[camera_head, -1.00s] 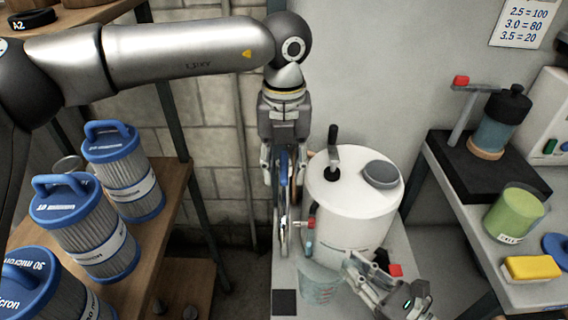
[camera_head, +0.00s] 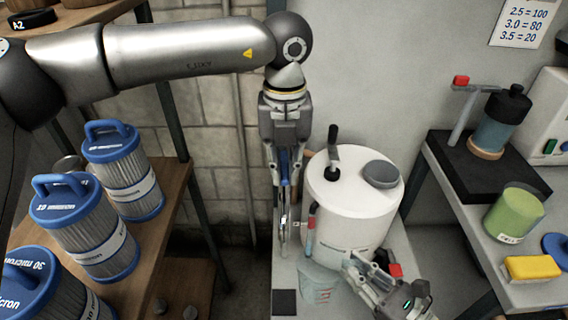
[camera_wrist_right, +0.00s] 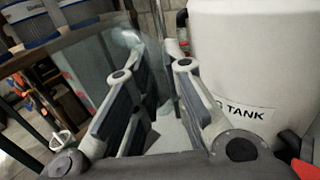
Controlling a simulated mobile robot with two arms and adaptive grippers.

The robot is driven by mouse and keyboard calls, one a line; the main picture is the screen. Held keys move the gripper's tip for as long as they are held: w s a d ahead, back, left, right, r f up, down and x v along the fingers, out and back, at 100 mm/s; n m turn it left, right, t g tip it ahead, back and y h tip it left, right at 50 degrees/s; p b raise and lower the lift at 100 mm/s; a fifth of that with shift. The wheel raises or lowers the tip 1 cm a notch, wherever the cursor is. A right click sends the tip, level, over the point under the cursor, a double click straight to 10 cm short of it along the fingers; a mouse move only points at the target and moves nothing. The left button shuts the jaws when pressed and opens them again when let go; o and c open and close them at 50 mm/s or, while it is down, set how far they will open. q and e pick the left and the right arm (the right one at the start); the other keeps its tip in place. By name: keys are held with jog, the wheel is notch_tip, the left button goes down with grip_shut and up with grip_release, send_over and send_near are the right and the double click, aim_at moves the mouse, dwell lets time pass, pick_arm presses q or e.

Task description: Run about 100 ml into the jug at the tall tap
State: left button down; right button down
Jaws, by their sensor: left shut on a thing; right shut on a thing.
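The clear jug (camera_head: 319,286) with red markings stands low in front of the white tank (camera_head: 350,215) in the head view. My right gripper (camera_head: 352,262) is shut on the jug from the right; its clear wall (camera_wrist_right: 112,65) shows by the fingers in the wrist view. A tap with a red lever (camera_head: 312,210) is on the tank's left side above the jug; the lever points up. The water level in the jug is too small to read.
The tank has a black crank and a grey cap (camera_head: 381,174) on top. Another red part (camera_head: 395,270) is behind my right gripper. Blue filters (camera_head: 122,170) stand on the left shelf. The right bench holds a green cup (camera_head: 514,212) and a yellow sponge (camera_head: 533,267).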

pick_arm(q)
jog(key=shift+w+d+r+n, duration=0.1)
jog(key=shift+w+d+n, duration=0.55)
jog(key=shift+n, duration=1.4)
jog(key=shift+w+d+f+n, duration=0.1)
jog(key=shift+w+d+n, duration=0.3)
jog(key=shift+d+n, duration=1.15)
jog(key=shift+w+d+r+n, duration=0.15)
jog(key=shift+w+n, duration=0.35)
jog(key=shift+n, duration=2.1)
jog(key=c, duration=1.4)
grip_release()
jog(key=shift+c, duration=0.2)
jog(key=shift+d, duration=0.1)
notch_tip(320, 180, up, 12)
